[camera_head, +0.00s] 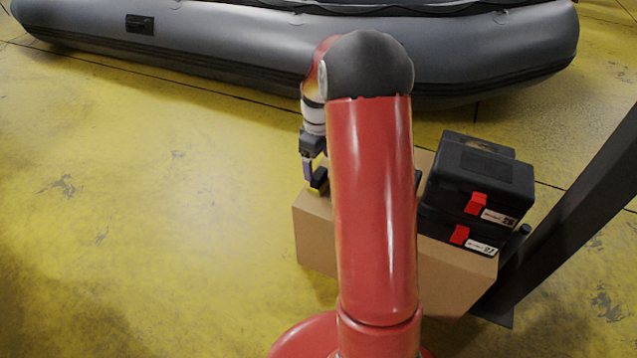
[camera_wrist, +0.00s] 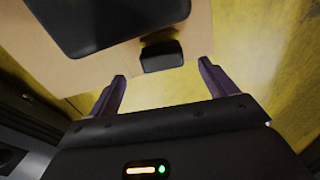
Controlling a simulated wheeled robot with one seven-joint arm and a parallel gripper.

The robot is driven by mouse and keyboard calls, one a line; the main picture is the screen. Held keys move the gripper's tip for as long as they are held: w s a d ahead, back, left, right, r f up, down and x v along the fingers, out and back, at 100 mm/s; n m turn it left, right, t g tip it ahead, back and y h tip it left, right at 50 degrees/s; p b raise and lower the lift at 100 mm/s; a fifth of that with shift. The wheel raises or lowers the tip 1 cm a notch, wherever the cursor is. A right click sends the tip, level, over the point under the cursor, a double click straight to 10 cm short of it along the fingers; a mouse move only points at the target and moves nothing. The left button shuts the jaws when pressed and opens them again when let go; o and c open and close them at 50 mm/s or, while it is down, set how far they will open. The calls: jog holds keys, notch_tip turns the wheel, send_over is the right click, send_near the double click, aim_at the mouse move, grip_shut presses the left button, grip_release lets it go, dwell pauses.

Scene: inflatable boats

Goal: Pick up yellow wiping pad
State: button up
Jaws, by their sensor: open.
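A small black block (camera_wrist: 162,57) with a dull yellow part along one side shows in the wrist view; it looks like the yellow wiping pad. In the head view the same small dark thing (camera_head: 320,180), with a bit of yellow under it, is at the left edge of the cardboard box top. My gripper (camera_wrist: 162,70) is open, with its two purple fingers apart and the block between and just beyond their tips. In the head view my gripper (camera_head: 308,177) points down at the box's left edge, beside the block. My red arm hides much of the box top.
The cardboard box (camera_head: 315,236) stands on the yellow floor. Two stacked black cases (camera_head: 480,178) with red latches sit on its right; a black case (camera_wrist: 100,22) shows in the wrist view. A dark beam (camera_head: 580,215) is at right, a grey inflatable boat (camera_head: 220,45) behind. Left floor is clear.

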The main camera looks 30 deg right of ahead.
aim_at(318, 172)
notch_tip(318, 172, down, 7)
jog(key=shift+s+a+r+b, duration=0.1)
jog(key=shift+s+b, duration=0.05)
jog(key=shift+b, duration=0.45)
jog(key=c, duration=1.1)
jog(key=shift+r, duration=0.1)
notch_tip(318, 172, up, 20)
jog(key=p, duration=0.3)
